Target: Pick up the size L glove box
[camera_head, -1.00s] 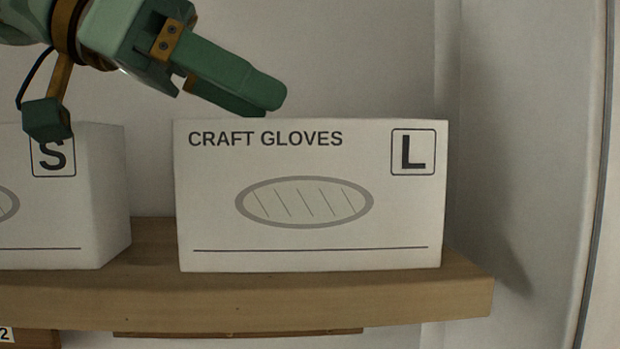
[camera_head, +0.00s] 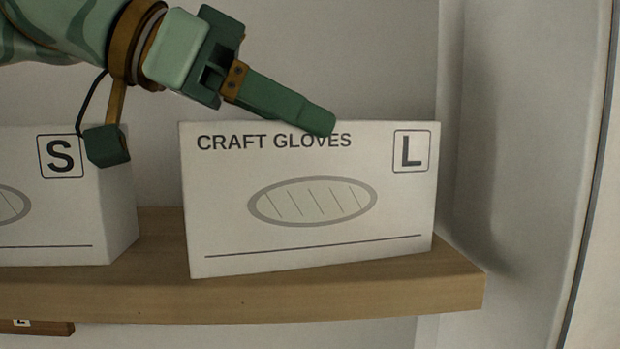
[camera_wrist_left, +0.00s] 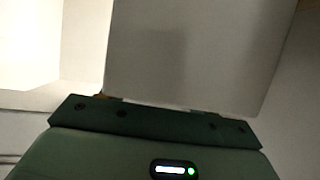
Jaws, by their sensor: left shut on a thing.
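The size L glove box (camera_head: 312,240) is white, marked "CRAFT GLOVES" with an L in a square at its upper right. It is upright on the wooden shelf and turned a little, its left end nearer the shelf's front. My left gripper (camera_head: 318,122) comes in from the upper left. The gripper is shut on the box. In the left wrist view, the box (camera_wrist_left: 190,55) fills the space in front of the gripper. My right gripper is in neither view.
A size S glove box (camera_head: 62,205) stands to the left on the same shelf (camera_head: 340,298), with a gap between the boxes. A wall panel (camera_head: 530,150) rises at the right. A lower wooden piece with a small label (camera_head: 50,328) shows at the lower left.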

